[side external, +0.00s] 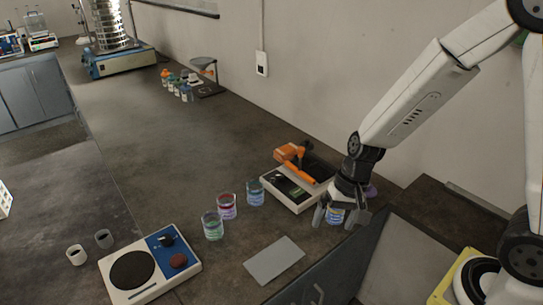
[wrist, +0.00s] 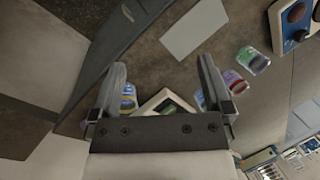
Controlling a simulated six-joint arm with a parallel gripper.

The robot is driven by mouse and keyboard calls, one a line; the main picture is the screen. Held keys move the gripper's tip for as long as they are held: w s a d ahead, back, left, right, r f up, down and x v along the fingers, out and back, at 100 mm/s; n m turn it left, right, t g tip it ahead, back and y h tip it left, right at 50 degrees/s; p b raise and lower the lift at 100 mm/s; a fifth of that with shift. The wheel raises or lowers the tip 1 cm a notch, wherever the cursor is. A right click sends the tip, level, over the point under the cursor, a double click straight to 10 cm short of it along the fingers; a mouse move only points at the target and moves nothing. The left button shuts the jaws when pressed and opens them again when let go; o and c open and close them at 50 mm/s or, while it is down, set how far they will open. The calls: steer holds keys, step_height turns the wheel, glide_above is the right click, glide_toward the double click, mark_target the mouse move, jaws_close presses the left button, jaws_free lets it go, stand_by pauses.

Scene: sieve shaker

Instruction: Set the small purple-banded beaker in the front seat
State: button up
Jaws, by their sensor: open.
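My gripper (side external: 336,213) is open, pointing down over the counter's right part; its fingers also show in the wrist view (wrist: 163,66). A small beaker with blue and yellow colouring (side external: 335,217) is close behind the fingers and partly hidden; in the wrist view it (wrist: 129,97) shows beside the left finger. A purple patch (side external: 371,191) shows behind my gripper, mostly hidden; I cannot tell if it is the purple-banded beaker. Three more beakers stand in a row, green (side external: 213,226), crimson (side external: 227,206) and teal (side external: 254,192). I cannot identify the front seat.
A white device with an orange part (side external: 297,188) stands just left of my gripper. A grey flat plate (side external: 274,261) and a blue-and-white device with a black disc (side external: 150,264) lie nearer the front. Two small cups (side external: 76,255) stand left. The counter's middle is clear.

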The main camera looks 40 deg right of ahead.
steer(key=s+d+r+n+t+h, duration=0.2)
steer(key=d+r+n+h, duration=0.1)
steer(key=d+n, duration=0.2)
steer(key=shift+s+d+r+n, duration=0.15)
steer(key=shift+s+r+n, duration=0.2)
steer(key=shift+n, duration=0.35)
steer(key=w+n+t, duration=0.2)
steer(key=w, duration=0.7)
steer(key=n+t+y, duration=0.2)
steer(key=n+y, duration=0.4)
steer(key=n, duration=0.1)
glide_toward(213, 226)
steer(key=w+f, duration=0.2)
steer(key=w, duration=0.2)
steer(key=shift+x, duration=1.2)
steer(key=shift+f, duration=0.1)
